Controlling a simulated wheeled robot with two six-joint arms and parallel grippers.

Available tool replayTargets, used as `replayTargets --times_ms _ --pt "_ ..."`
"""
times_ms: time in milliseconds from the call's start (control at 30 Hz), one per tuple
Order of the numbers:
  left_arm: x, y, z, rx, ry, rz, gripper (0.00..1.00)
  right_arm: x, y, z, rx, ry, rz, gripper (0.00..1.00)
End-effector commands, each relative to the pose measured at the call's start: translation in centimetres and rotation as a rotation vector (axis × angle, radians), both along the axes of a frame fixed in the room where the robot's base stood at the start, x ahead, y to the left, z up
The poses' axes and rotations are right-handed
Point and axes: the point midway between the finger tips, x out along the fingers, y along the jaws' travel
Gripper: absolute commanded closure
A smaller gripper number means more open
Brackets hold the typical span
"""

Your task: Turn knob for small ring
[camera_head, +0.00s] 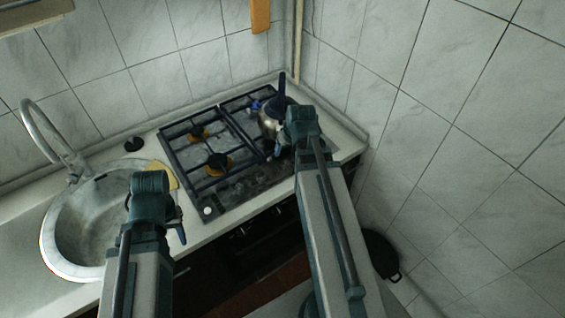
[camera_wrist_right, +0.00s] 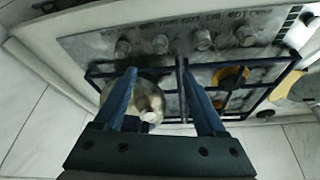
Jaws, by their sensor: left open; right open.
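The gas stove (camera_head: 240,190) has a row of control knobs along its front edge. In the right wrist view the metal knobs show as a left knob (camera_wrist_right: 122,47), a second (camera_wrist_right: 160,43), a third (camera_wrist_right: 202,38) and a right one (camera_wrist_right: 245,35). My right gripper (camera_wrist_right: 160,72) is open and empty, its fingertips apart from the knobs in the picture. In the head view the right arm hides part of the stove's right front. My left gripper (camera_head: 181,226) is open near the counter's front edge, beside the sink. Which knob feeds the small ring cannot be told.
A metal pot (camera_head: 268,122) with a dark handle stands on the right burners; it also shows between the fingers in the wrist view (camera_wrist_right: 148,98). Yellow-brown burners (camera_head: 218,163) are uncovered. A round sink (camera_head: 62,235) lies left, and a tiled wall stands right.

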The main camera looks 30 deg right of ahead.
Motion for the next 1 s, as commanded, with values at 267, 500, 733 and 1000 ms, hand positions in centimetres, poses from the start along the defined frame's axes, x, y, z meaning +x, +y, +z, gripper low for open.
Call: replayTargets --times_ms 267,500,733,1000 --pt "0.0 0.0 -0.6 0.000 0.000 0.000 0.53 0.2 -0.1 -0.6 0.000 0.001 0.000 0.27" --pt "0.0 0.0 -2.8 0.000 0.000 0.001 0.53 1.0 -0.2 -2.9 0.001 0.001 -0.001 0.27" --pt "0.0 0.0 -6.0 0.000 0.000 0.002 0.53 2.3 -0.5 -6.0 0.002 0.001 -0.001 0.27" --pt "0.0 0.0 -9.8 0.000 0.000 0.002 0.53 3.8 -0.7 -9.8 0.002 0.001 -0.001 0.27"
